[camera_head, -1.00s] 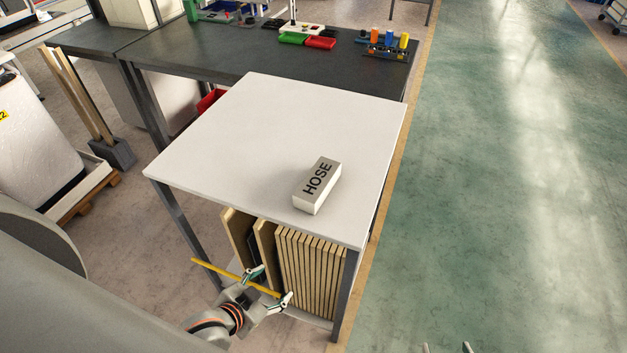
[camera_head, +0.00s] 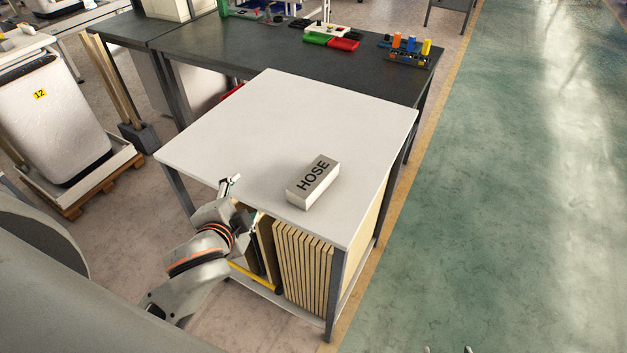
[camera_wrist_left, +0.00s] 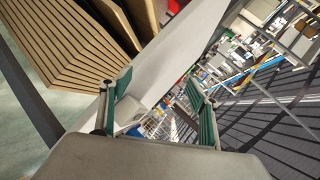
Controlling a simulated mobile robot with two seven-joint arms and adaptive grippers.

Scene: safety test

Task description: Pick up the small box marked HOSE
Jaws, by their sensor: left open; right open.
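The small pale box marked HOSE (camera_head: 313,182) lies on the white table (camera_head: 300,115), near its front edge, lettering up. My left gripper (camera_head: 243,200) is open and empty at the table's front-left edge, left of the box and apart from it. One finger shows above the tabletop edge, the other in front of it. Only the fingertips of my right gripper (camera_head: 449,350) show at the bottom edge, apart.
Wooden boards (camera_head: 302,268) stand under the white table, with a yellow strip (camera_head: 253,277) low beside them. A dark workbench (camera_head: 240,55) with red and green trays adjoins behind. A white bin (camera_head: 55,125) stands left. Green floor (camera_head: 500,200) at right is clear.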

